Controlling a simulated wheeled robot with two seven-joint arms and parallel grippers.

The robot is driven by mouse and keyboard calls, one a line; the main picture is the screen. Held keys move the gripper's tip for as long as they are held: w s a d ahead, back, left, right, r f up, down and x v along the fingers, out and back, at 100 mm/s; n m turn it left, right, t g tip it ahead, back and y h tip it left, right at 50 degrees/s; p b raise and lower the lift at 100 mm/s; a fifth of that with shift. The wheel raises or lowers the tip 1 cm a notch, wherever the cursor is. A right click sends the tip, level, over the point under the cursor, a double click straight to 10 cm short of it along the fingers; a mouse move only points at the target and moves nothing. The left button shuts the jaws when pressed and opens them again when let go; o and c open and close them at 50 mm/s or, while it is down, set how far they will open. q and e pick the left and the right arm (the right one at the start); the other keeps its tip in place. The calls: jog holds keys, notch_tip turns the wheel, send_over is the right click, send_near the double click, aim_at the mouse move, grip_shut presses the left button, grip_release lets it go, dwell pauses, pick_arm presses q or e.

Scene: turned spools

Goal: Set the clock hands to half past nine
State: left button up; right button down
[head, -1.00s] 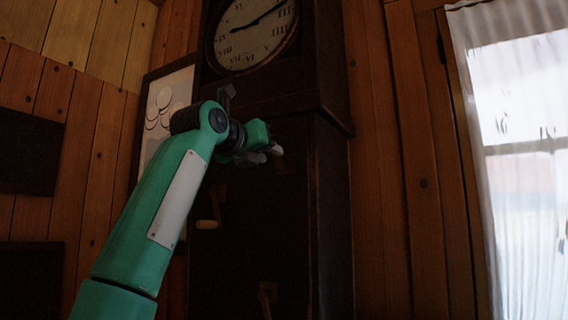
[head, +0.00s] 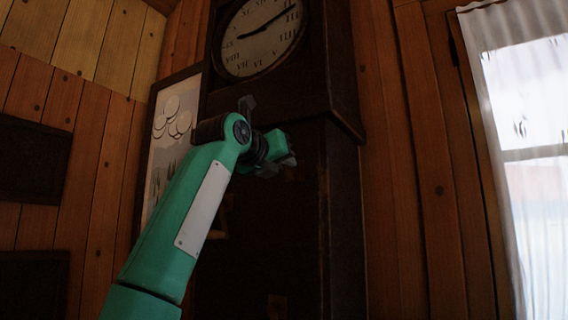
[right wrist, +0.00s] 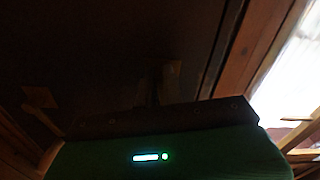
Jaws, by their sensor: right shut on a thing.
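The clock face (head: 258,42) is pale and round, near the top of a tall dark case, and its upper edge is cut off in the head view. The short hand (head: 248,35) points left, near the IX. The long hand (head: 280,17) points to the upper right, around the II. My right gripper (head: 285,158) is at the front of the case below the face, shut on a small wooden piece. Its fingers hide most of that piece, so its shape cannot be told. In the dark right wrist view a brown fitting (right wrist: 172,76) shows ahead. My left gripper is out of view.
A framed picture (head: 168,125) hangs left of the clock case (head: 343,200). Another wooden fitting (head: 276,305) sits low on the case, and one shows in the right wrist view (right wrist: 38,97). A curtained window (head: 520,130) is at the right.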

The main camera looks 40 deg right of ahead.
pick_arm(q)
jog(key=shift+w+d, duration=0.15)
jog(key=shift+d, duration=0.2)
pick_arm(e)
jog(key=shift+d+f+m, duration=0.15)
jog(key=shift+m, duration=0.15)
jog(key=m, duration=0.2)
jog(key=shift+s+m, duration=0.1)
jog(key=shift+m, duration=0.2)
jog(key=m, duration=0.3)
jog(key=m+p, duration=0.1)
jog(key=shift+s+d+f+m, duration=0.1)
jog(key=shift+s+f+m, duration=0.05)
jog(key=shift+s+m, duration=0.15)
jog(key=m, duration=0.4)
jog(key=shift+s+f, duration=0.1)
jog(key=shift+s, duration=0.05)
jog(key=m, duration=0.2)
jog(key=m+p, duration=0.1)
jog(key=m, duration=0.2)
jog(key=shift+s+f+m, duration=0.15)
jog(key=shift+f+m, duration=0.05)
jog(key=shift+m, duration=1.4)
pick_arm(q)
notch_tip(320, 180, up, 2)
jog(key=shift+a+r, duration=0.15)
pick_arm(e)
jog(key=shift+s+r, duration=0.1)
